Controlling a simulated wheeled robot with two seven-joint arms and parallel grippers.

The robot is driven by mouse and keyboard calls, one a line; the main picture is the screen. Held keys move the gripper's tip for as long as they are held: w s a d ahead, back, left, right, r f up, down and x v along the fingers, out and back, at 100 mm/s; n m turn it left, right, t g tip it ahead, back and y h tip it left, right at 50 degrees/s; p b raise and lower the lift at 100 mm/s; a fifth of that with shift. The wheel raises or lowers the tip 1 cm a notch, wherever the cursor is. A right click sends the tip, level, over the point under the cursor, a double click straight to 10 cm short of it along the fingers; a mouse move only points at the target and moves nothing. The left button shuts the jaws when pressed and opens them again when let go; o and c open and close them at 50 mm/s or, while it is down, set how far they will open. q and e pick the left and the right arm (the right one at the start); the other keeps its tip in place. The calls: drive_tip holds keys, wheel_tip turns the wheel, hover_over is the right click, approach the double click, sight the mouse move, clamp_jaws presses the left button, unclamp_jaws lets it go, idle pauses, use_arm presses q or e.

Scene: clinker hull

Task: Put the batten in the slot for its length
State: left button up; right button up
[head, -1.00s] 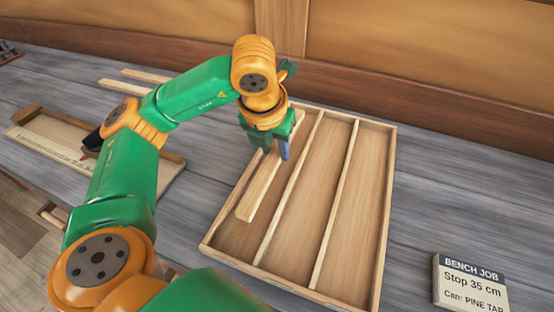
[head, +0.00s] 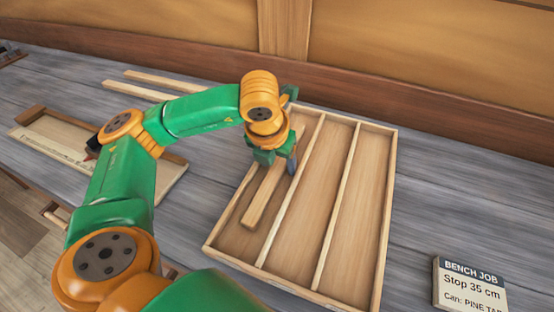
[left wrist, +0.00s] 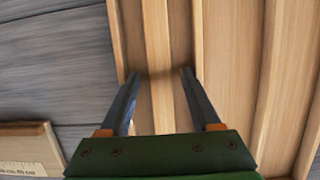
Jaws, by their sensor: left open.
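The batten (head: 264,198), a pale wooden strip, lies lengthwise in the left slot of the shallow wooden tray (head: 389,190). In the left wrist view the batten (left wrist: 158,50) runs between the two fingers, with a gap on each side. My left gripper (head: 280,164) is open above the left slot, its fingers to either side of the batten. The middle and right slots are empty. My right gripper is not in view.
A card (head: 470,284) reading "Bench job, Stop 35 cm" stands at the lower right. A wooden board with a ruled scale (head: 58,152) lies at the left. More strips (head: 150,79) lie behind my arm. Bare bench lies right of the tray.

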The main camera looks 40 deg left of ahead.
sight(275, 171)
use_arm(q)
drive_tip(key=shift+r+p, duration=0.4)
drive_tip(key=v, duration=0.5)
drive_tip(key=p+v, duration=0.2)
drive_tip(key=v, duration=0.4)
drive_tip(key=shift+s+r, duration=0.3)
